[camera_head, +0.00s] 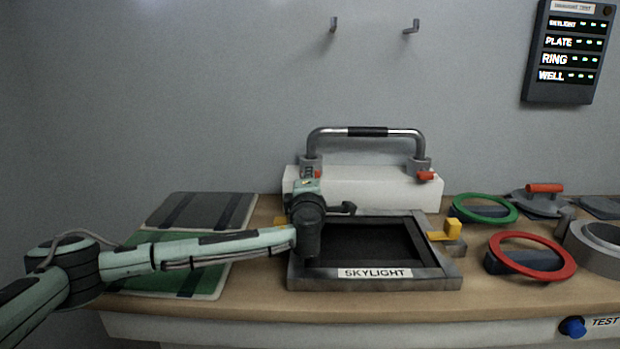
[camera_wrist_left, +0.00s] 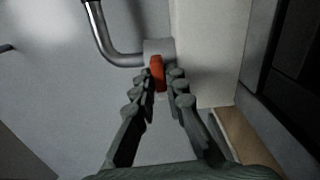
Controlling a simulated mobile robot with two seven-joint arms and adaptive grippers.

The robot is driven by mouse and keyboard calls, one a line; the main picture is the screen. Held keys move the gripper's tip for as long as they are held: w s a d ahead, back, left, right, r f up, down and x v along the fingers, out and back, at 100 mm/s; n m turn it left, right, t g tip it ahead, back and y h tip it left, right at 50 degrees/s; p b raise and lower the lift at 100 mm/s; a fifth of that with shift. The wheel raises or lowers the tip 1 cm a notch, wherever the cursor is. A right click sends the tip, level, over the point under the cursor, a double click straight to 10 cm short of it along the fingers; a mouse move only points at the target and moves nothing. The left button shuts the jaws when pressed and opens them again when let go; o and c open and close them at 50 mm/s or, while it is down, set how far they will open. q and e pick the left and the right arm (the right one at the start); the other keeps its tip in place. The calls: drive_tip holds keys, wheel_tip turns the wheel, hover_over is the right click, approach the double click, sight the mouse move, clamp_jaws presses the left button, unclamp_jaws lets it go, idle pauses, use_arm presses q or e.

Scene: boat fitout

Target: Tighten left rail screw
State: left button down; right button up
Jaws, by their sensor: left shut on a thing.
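A chrome rail (camera_head: 368,132) with a dark middle grip stands on a white block (camera_head: 375,188), held by a grey clamp at each end. The left rail screw (camera_wrist_left: 157,73) is an orange-red knob at the left clamp (camera_wrist_left: 158,48). My left gripper (camera_wrist_left: 163,88) is shut on this screw, its fingers on both sides of the knob. In the head view my left gripper (camera_head: 308,181) is in front of the left clamp and hides most of the screw. The right rail screw (camera_head: 427,176) is red-orange and sits at the right clamp. My right gripper is not in view.
A dark frame labelled SKYLIGHT (camera_head: 375,272) lies in front of the block, with a yellow latch (camera_head: 453,229) at its right. Green (camera_head: 484,208) and red (camera_head: 532,257) rings lie to the right. A green panel (camera_head: 210,282) lies under my left arm. A status board (camera_head: 567,52) hangs above right.

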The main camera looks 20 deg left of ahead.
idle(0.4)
use_arm(q)
drive_tip(key=c, duration=1.6)
unclamp_jaws()
drive_tip(key=shift+o, duration=0.2)
drive_tip(key=v, duration=1.2)
